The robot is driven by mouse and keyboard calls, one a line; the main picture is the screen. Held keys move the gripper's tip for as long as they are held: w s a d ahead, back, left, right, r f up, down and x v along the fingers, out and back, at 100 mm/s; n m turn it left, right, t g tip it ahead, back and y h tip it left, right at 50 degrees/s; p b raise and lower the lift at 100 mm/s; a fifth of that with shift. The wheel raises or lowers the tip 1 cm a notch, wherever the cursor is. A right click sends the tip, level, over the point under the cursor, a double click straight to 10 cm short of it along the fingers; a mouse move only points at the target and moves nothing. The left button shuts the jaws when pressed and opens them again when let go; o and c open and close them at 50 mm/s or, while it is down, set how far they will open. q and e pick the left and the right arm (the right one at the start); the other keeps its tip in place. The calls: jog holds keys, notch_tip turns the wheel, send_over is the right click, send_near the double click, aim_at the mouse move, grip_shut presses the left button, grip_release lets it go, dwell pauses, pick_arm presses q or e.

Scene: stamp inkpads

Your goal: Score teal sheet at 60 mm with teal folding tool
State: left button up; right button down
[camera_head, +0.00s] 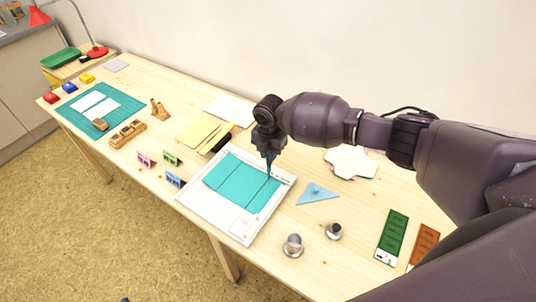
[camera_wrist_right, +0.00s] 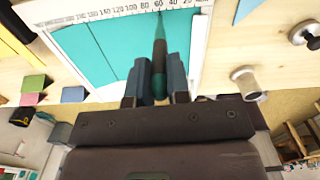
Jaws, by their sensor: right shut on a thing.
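The teal sheet (camera_head: 232,180) lies flat on a white scoring board (camera_head: 238,228), with thin dark lines across it. It also shows in the wrist view (camera_wrist_right: 105,45). My right gripper (camera_head: 268,150) is over the board's far right edge, shut on the teal folding tool (camera_head: 269,166). In the wrist view the tool (camera_wrist_right: 160,60) stands between the fingers, its narrow tip close to the 60 mark of the board's printed scale (camera_wrist_right: 125,11). I cannot tell whether the tip touches the sheet. My left gripper is not in view.
A light-blue triangle (camera_head: 318,194) and two metal-and-black round pieces (camera_head: 293,245) (camera_head: 334,231) lie right of the board. Small coloured card holders (camera_head: 172,158) stand left of it. Yellow sheets (camera_head: 198,131) lie behind. A green cutting mat (camera_head: 88,122) is far left.

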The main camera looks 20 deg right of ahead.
jog(key=shift+d, duration=0.1)
notch_tip(320, 180, up, 2)
jog(key=p, duration=0.2)
jog(key=shift+r+p, duration=0.2)
jog(key=shift+p, duration=0.15)
jog(key=shift+r, duration=1.25)
